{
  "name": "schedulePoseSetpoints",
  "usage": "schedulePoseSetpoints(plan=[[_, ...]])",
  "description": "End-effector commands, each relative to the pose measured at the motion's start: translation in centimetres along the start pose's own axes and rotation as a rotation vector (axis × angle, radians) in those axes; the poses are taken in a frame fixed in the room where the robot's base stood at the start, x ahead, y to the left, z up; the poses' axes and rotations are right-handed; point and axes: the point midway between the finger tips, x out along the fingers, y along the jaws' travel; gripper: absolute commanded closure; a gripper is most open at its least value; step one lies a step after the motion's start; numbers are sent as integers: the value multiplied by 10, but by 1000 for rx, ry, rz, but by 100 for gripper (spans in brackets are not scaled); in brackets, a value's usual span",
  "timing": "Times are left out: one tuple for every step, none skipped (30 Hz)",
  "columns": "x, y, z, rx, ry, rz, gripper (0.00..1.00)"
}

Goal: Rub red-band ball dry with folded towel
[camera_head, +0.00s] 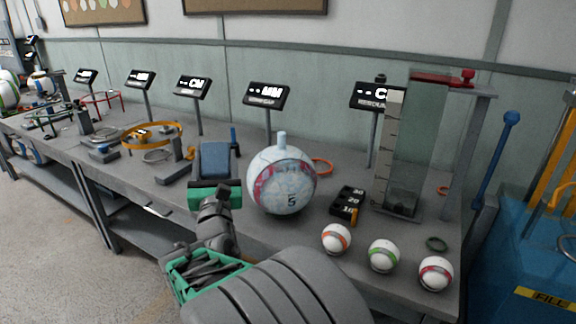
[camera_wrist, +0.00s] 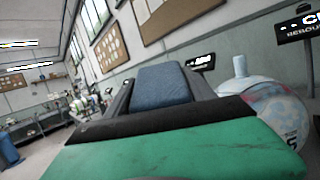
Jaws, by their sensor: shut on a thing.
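The red-band ball (camera_head: 435,273) is a small white ball with a red band. It rests at the right front corner of the bench in the head view, to the right of a green-band ball (camera_head: 383,256) and an orange-band ball (camera_head: 336,238). My gripper (camera_head: 216,170) is shut on a blue folded towel (camera_head: 214,158), held between its dark fingers above the front of the bench, well left of the red-band ball. The towel (camera_wrist: 162,84) also shows between the fingers in the wrist view; its lower part is hidden by my gripper.
A large white ball (camera_head: 281,182) with a pink band and a neck stands just right of my gripper. A clear press column (camera_head: 417,140) stands behind the small balls, with a black weight block (camera_head: 347,203) beside it. Display signs (camera_head: 267,95) line the back.

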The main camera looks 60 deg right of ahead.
Motion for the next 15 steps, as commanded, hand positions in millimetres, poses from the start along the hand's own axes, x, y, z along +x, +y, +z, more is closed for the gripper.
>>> schedulePoseSetpoints(plan=[[4,-23,-4,-6,-27,-27,76],[6,-34,-3,-8,-45,-36,76],[8,-48,-3,-8,-69,-47,76],[9,-57,-2,-9,-85,-55,76],[10,-67,-2,-10,-101,-62,76],[10,-79,-3,-10,-120,-71,76],[11,-88,-3,-12,-135,-77,76],[11,-97,-3,-12,-150,-83,76],[10,-108,-3,-15,-168,-90,76],[10,-116,-3,-16,-180,-95,76],[9,-123,-3,-17,-193,-100,76],[8,-132,-3,-19,-208,-105,76],[8,-137,-2,-18,-218,-108,76],[7,-142,-2,-19,-226,-110,76],[6,-148,-1,-18,-237,-114,76]])
